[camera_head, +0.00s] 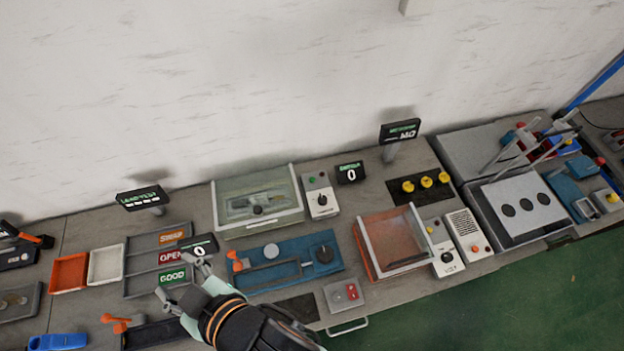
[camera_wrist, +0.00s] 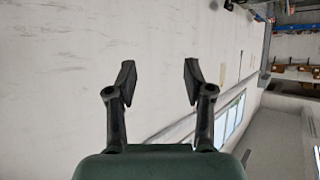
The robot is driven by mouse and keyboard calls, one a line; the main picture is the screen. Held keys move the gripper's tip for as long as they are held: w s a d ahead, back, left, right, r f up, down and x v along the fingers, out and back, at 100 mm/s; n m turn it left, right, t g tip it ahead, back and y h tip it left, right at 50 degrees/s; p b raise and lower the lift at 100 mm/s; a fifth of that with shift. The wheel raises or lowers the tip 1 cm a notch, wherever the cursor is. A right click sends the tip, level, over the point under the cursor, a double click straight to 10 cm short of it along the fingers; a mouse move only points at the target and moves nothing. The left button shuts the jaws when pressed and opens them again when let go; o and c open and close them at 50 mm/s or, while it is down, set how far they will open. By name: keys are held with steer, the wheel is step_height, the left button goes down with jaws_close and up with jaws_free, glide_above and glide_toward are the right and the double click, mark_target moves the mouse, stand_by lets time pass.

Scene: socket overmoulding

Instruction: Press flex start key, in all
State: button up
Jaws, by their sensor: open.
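My gripper (camera_head: 184,281) is over the front left of the bench, near the tray of labelled strips. It is open and empty; its two fingers are spread apart in the wrist view (camera_wrist: 158,82), which shows only wall and room beyond them. No key is readably marked as flex start. Candidate controls in the head view are a box with a red button (camera_head: 343,294), a white box with a green button and dial (camera_head: 321,197), and a white box with a dial (camera_head: 447,258). My gripper is left of all these and touches none of them.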

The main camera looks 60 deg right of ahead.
jaws_close()
stand_by(1.2)
